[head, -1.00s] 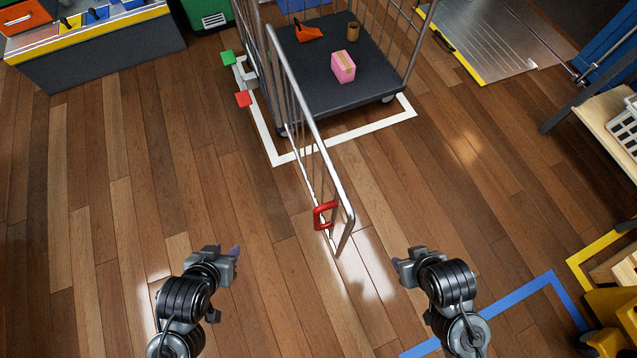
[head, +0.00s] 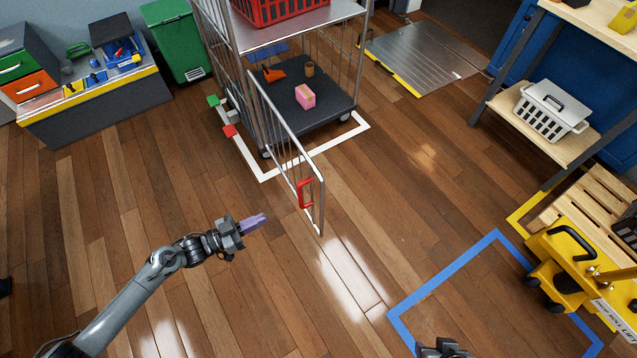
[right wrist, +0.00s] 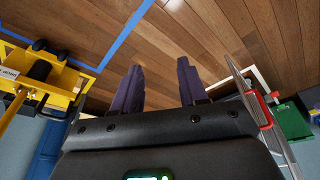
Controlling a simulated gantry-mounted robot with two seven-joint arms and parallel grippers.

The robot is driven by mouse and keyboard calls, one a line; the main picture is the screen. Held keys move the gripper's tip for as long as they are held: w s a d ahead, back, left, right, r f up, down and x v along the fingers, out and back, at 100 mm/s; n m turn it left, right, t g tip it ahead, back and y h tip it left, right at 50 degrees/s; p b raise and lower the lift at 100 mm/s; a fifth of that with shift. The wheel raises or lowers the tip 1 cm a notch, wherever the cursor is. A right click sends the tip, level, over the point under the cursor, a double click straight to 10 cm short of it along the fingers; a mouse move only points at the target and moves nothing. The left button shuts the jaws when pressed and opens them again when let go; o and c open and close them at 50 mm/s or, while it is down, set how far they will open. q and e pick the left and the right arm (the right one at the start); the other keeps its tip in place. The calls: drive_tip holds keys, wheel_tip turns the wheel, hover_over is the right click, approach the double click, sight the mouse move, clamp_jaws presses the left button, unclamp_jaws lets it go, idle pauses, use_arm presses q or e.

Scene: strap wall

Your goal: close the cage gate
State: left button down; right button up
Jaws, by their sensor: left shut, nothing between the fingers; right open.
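The cage gate (head: 285,140) is a barred metal panel with a red handle (head: 305,194) near its free end. It stands swung open, jutting forward from the left front of the roll cage (head: 365,60). The gate and handle also show at the right of the right wrist view, where the red handle (right wrist: 268,112) is beside my gripper. My left gripper (head: 262,219) is shut and empty, left of the handle and apart from it. My right gripper (right wrist: 160,85) is open and empty in the wrist view; in the head view only its top shows at the bottom edge.
The cage holds a pink box (head: 305,96), an orange dustpan-like item and a brown cup on its deck. A white floor outline (head: 330,140) surrounds it. A yellow pallet truck (head: 565,265) and shelf (head: 545,130) stand right. Floor around the gate is clear.

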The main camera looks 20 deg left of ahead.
use_arm(q)
wheel_tip(320, 180, up, 4)
drive_tip(key=w+a, duration=0.1)
drive_tip(key=w, duration=0.1)
use_arm(e)
drive_tip(key=w+r, duration=0.3)
drive_tip(key=w, duration=0.2)
use_arm(q)
drive_tip(key=m, duration=0.1)
approach(309, 166)
drive_tip(key=shift+t, duration=0.3)
drive_tip(key=w+d+b, duration=0.1)
drive_tip(key=b, duration=0.1)
drive_tip(key=w+d+f+b, duration=0.1)
drive_tip(key=w+d+b, duration=0.1)
drive_tip(key=shift+w+f, duration=0.15)
drive_tip(key=shift+w, duration=0.15)
drive_tip(key=shift+w+d+b, duration=0.3)
drive_tip(key=shift+w+d, duration=0.1)
drive_tip(key=shift+d, duration=0.2)
drive_tip(key=shift+w+d, duration=0.25)
drive_tip(key=shift+w, duration=0.15)
use_arm(e)
wheel_tip(309, 166, down, 6)
drive_tip(key=s, duration=0.2)
drive_tip(key=shift+s, duration=0.1)
